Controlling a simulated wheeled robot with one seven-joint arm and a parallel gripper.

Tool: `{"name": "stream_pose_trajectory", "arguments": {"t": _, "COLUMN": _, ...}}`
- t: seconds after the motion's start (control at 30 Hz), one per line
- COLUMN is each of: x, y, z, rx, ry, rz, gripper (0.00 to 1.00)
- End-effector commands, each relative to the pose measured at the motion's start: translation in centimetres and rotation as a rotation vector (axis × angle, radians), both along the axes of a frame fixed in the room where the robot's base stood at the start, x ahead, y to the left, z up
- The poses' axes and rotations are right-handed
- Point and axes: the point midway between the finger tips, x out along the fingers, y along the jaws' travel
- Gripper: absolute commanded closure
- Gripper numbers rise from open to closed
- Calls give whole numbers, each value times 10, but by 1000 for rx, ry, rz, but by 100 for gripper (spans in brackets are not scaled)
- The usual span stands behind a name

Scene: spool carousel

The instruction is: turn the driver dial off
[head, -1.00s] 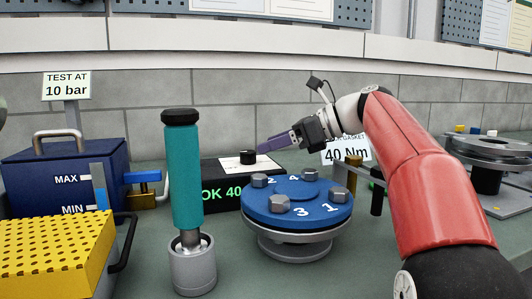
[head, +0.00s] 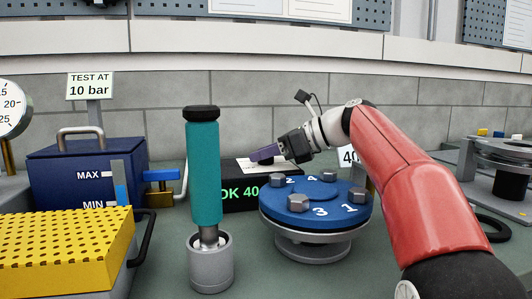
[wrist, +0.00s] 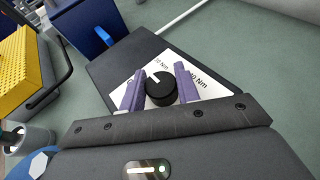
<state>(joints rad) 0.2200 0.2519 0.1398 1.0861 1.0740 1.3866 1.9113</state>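The driver dial (wrist: 160,86) is a round black knob on a white label plate on the black driver box (wrist: 115,64). Its white pointer line aims up and left in the wrist view, and "30 Nm" and "40 Nm" are readable on the plate. My gripper (wrist: 160,82) has its two purple fingers apart, one on each side of the dial. I cannot tell whether they touch it. In the head view my gripper (head: 262,153) is over the box (head: 235,196), and its fingers mostly hide the dial.
A teal-handled driver (head: 204,172) stands upright in a grey holder in front of the box. A blue flange (head: 318,188) with numbered bolts stands to the right, below my arm. A blue tank (head: 60,175) and yellow perforated block (head: 60,240) are at left.

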Motion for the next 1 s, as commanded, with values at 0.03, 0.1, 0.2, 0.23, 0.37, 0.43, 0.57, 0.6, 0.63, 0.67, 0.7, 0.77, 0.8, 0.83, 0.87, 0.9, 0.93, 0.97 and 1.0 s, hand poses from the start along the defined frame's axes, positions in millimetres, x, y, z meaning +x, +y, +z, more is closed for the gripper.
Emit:
{"name": "stream_pose_trajectory", "arguments": {"t": 0.03, "x": 0, "y": 0, "z": 0, "rx": 0, "ry": 0, "rz": -1, "gripper": 81}}
{"name": "stream_pose_trajectory", "arguments": {"t": 0.1, "x": 0, "y": 0, "z": 0, "rx": 0, "ry": 0, "rz": -1, "gripper": 90}}
{"name": "stream_pose_trajectory", "arguments": {"t": 0.2, "x": 0, "y": 0, "z": 2, "rx": 0, "ry": 0, "rz": 9, "gripper": 91}}
{"name": "stream_pose_trajectory", "arguments": {"t": 0.23, "x": 1, "y": 0, "z": 3, "rx": 0, "ry": 2, "rz": 19, "gripper": 91}}
{"name": "stream_pose_trajectory", "arguments": {"t": 0.37, "x": 1, "y": 0, "z": 5, "rx": -2, "ry": 4, "rz": 88, "gripper": 91}}
{"name": "stream_pose_trajectory", "arguments": {"t": 0.43, "x": 1, "y": 0, "z": 4, "rx": -1, "ry": 3, "rz": 117, "gripper": 91}}
{"name": "stream_pose_trajectory", "arguments": {"t": 0.57, "x": 0, "y": 0, "z": 1, "rx": 0, "ry": 0, "rz": 139, "gripper": 91}}
{"name": "stream_pose_trajectory", "arguments": {"t": 0.6, "x": 0, "y": 0, "z": 0, "rx": 0, "ry": -1, "rz": 139, "gripper": 91}}
{"name": "stream_pose_trajectory", "arguments": {"t": 0.63, "x": 0, "y": 0, "z": 0, "rx": 0, "ry": -1, "rz": 139, "gripper": 91}}
{"name": "stream_pose_trajectory", "arguments": {"t": 0.67, "x": 0, "y": 0, "z": 0, "rx": 1, "ry": -1, "rz": 139, "gripper": 91}}
{"name": "stream_pose_trajectory", "arguments": {"t": 0.7, "x": 0, "y": 0, "z": 0, "rx": 0, "ry": -2, "rz": 138, "gripper": 91}}
{"name": "stream_pose_trajectory", "arguments": {"t": 0.77, "x": 0, "y": 0, "z": 0, "rx": 0, "ry": -2, "rz": 138, "gripper": 91}}
{"name": "stream_pose_trajectory", "arguments": {"t": 0.8, "x": 0, "y": 0, "z": 0, "rx": 0, "ry": -2, "rz": 138, "gripper": 64}}
{"name": "stream_pose_trajectory", "arguments": {"t": 0.83, "x": 0, "y": 0, "z": 0, "rx": 1, "ry": -1, "rz": 138, "gripper": 60}}
{"name": "stream_pose_trajectory", "arguments": {"t": 0.87, "x": 0, "y": 0, "z": 0, "rx": 1, "ry": -1, "rz": 138, "gripper": 56}}
{"name": "stream_pose_trajectory", "arguments": {"t": 0.9, "x": 0, "y": 0, "z": 0, "rx": 1, "ry": -1, "rz": 138, "gripper": 51}}
{"name": "stream_pose_trajectory", "arguments": {"t": 0.93, "x": 0, "y": 0, "z": 0, "rx": 1, "ry": -1, "rz": 138, "gripper": 47}}
{"name": "stream_pose_trajectory", "arguments": {"t": 0.97, "x": 0, "y": 0, "z": 0, "rx": 1, "ry": -1, "rz": 138, "gripper": 46}}
{"name": "stream_pose_trajectory", "arguments": {"t": 1.0, "x": 0, "y": 0, "z": 0, "rx": 0, "ry": 0, "rz": 138, "gripper": 46}}
